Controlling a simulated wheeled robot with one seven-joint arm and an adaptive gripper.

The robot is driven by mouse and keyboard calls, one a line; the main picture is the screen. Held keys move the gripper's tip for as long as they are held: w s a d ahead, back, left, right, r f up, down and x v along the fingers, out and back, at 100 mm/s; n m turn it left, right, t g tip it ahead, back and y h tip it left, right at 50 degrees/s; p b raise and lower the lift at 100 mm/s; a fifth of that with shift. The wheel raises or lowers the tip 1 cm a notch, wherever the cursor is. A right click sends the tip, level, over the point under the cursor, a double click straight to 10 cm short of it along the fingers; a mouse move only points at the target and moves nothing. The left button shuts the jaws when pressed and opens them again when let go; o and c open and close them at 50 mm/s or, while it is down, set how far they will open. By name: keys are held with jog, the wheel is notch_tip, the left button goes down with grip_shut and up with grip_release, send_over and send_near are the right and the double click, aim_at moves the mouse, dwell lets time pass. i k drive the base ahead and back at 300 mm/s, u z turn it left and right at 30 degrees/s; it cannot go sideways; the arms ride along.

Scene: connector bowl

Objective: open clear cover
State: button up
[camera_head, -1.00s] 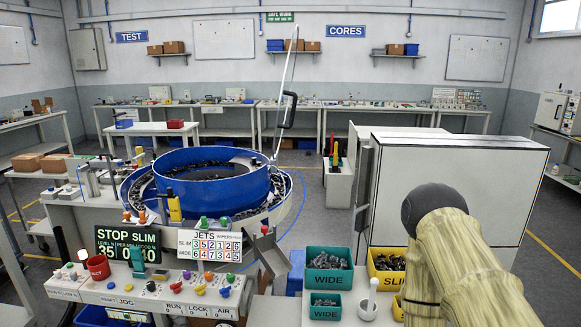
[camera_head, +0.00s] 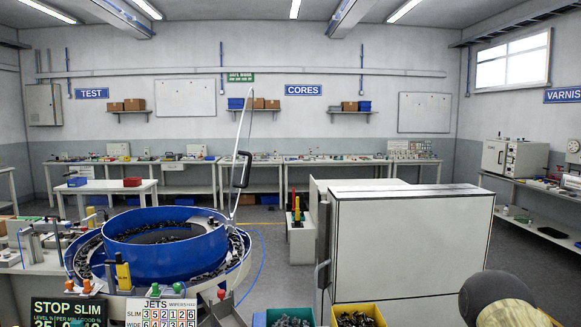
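The clear cover (camera_head: 246,125) is a thin see-through panel with a pale edge. It stands raised, nearly upright and leaning slightly right, at the right side of the blue feeder bowl (camera_head: 165,257). Its black handle (camera_head: 241,170) is on the right face of the panel. The bowl's top is uncovered, and dark parts lie along its outer track. My gripper is not in view. Part of my arm, tan with a dark rounded end, shows at the bottom right, well apart from the cover.
A large white cabinet (camera_head: 410,245) stands right of the bowl. Parts bins, one green (camera_head: 260,319) and one yellow (camera_head: 378,314), are at the bottom edge. A STOP SLIM display (camera_head: 68,312) and a JETS board (camera_head: 161,311) stand in front of the bowl. Benches line the back wall.

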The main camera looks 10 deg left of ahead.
aim_at(246, 154)
jog(key=z, duration=0.05)
jog(key=i, duration=0.1)
jog(key=u, duration=0.75)
